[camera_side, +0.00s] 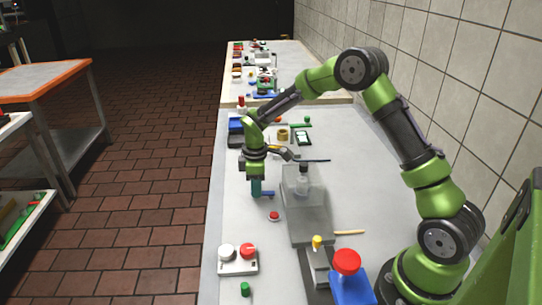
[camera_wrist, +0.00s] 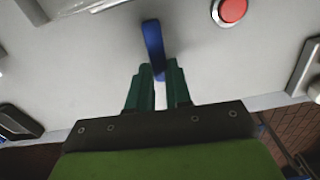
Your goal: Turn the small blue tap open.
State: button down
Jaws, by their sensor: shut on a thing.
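The small blue tap shows in the wrist view as a blue lever (camera_wrist: 153,42), with its near end between the two green fingers of my gripper (camera_wrist: 160,76). My gripper is shut on it. In the side view my gripper (camera_side: 257,190) points down near the left edge of the table, and a bit of the blue tap (camera_side: 268,193) sticks out to its right. The rest of the tap is hidden behind the fingers.
A red button (camera_side: 274,215) sits on the table just in front of the gripper; it also shows in the wrist view (camera_wrist: 232,10). A clear tray with a bottle (camera_side: 303,180) stands to the right. A box with white and red knobs (camera_side: 238,259) is nearer the camera.

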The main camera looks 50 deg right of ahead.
jog(key=shift+s+a+n, duration=0.15)
jog(key=shift+n, duration=0.35)
jog(key=c, duration=1.3)
grip_release()
jog(key=shift+r, duration=0.1)
notch_tip(320, 180, up, 17)
jog(key=shift+f, duration=0.15)
